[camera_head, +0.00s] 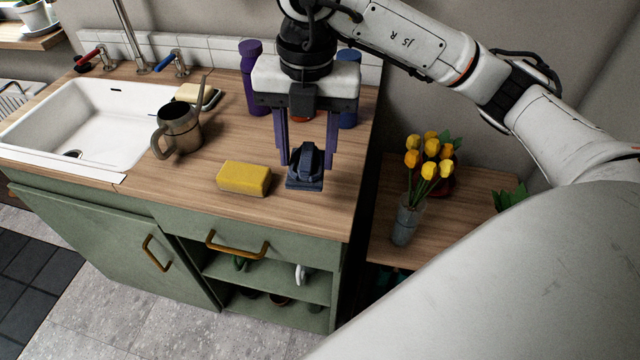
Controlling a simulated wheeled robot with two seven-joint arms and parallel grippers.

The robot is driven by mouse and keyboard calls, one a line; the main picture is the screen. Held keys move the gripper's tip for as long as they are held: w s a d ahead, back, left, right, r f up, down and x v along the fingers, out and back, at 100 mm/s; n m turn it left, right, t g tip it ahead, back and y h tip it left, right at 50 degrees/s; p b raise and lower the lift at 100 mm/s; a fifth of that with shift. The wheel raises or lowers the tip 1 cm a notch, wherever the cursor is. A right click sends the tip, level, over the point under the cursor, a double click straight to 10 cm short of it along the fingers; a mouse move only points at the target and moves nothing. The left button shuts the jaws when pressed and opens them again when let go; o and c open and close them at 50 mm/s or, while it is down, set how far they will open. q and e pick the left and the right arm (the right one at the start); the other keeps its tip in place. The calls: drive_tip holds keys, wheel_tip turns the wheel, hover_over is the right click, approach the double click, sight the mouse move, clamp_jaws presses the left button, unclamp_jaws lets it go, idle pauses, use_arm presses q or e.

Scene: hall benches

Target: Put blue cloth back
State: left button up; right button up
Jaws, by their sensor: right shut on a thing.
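A dark blue folded cloth (305,170) is at the right end of the wooden counter. My right gripper (307,158) comes down from above, with one finger on each side of the cloth, and is shut on it. The cloth is just above or touching the counter; I cannot tell which. My left gripper is not in view.
A yellow sponge (244,178) lies left of the cloth. A metal watering can (178,131), a soap dish (196,95) and a purple bottle (250,75) stand near the white sink (75,120). Yellow flowers in a glass vase (405,220) stand on a lower table at right.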

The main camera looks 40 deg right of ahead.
sight(321, 157)
drive_tip(key=shift+d+r+m, duration=0.25)
drive_tip(key=shift+d+m, duration=0.05)
drive_tip(key=shift+d, duration=0.2)
drive_tip(key=shift+d+r+m, duration=0.25)
drive_tip(key=shift+d+m, duration=0.05)
drive_tip(key=shift+d, duration=0.2)
drive_tip(key=shift+d+f+g, duration=0.15)
drive_tip(key=shift+d+g, duration=0.15)
drive_tip(key=shift+d, duration=0.05)
drive_tip(key=shift+m, duration=0.3)
wheel_tip(321, 157, down, 5)
drive_tip(key=shift+f+b, duration=0.1)
drive_tip(key=shift+b, duration=0.35)
drive_tip(key=shift+f, duration=2.05)
drive_tip(key=shift+c, duration=0.4)
drive_tip(key=o, duration=1)
wheel_tip(321, 157, up, 11)
drive_tip(key=shift+w+r+p, duration=0.1)
drive_tip(key=shift+r+p, duration=0.05)
drive_tip(key=shift+p, duration=0.5)
drive_tip(key=shift+r, duration=0.35)
